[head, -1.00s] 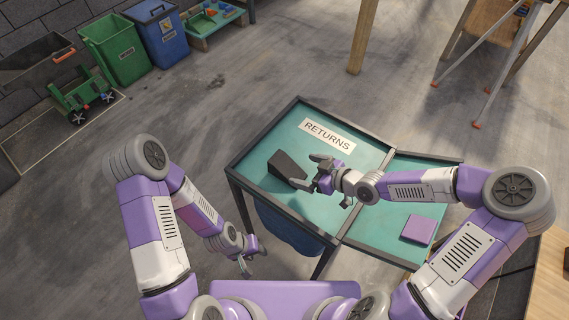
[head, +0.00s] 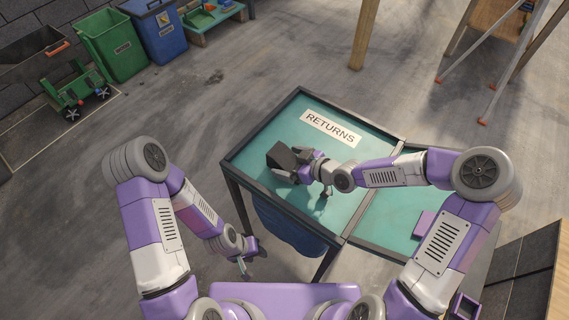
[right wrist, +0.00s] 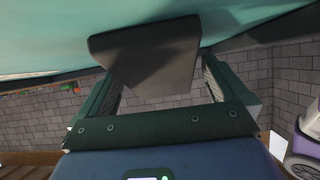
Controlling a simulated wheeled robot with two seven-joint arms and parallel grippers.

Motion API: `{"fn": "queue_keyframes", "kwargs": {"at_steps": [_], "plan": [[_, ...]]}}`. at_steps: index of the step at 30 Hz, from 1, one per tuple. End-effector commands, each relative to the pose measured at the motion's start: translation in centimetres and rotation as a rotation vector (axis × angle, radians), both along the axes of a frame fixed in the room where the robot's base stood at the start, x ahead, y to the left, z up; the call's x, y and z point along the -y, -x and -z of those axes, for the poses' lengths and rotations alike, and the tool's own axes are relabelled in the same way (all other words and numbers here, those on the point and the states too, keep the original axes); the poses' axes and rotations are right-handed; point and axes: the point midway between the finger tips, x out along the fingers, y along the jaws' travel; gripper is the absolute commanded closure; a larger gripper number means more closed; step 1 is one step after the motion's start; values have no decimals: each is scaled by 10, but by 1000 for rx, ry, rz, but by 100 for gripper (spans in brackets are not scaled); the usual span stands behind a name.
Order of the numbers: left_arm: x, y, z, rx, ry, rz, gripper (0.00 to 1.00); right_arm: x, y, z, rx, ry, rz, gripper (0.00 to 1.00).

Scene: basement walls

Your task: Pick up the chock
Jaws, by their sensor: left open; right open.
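The chock (head: 283,156) is a dark grey wedge on the left half of the green-topped table, near the RETURNS label. In the right wrist view the chock (right wrist: 146,52) spans the gap in front of my right gripper (right wrist: 163,84), its lower part between the two open fingers. In the head view my right gripper (head: 291,167) is at the chock and covers part of it; I cannot tell whether the fingers touch it. My left gripper (head: 243,264) hangs open and empty, lower left of the table and away from the chock.
The table (head: 241,151) has a dark raised rim and a divider on its right. A purple block (head: 424,223) lies in the right section. A blue bin (head: 161,36), a green bin (head: 116,50) and a green cart (head: 76,91) stand at the upper left.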

Motion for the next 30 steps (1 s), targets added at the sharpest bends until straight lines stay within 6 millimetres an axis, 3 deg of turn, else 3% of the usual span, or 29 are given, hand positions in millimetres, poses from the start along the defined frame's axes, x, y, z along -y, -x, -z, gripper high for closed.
{"fn": "queue_keyframes", "kwargs": {"at_steps": [9,24,30], "plan": [[0,0,2,0,0,0,57,-4,-3,2,1,1,0,0],[0,0,2,0,0,0,57,-5,-4,1,4,-1,0,73],[0,0,1,0,0,0,57,-5,-4,1,3,-2,0,73]]}}
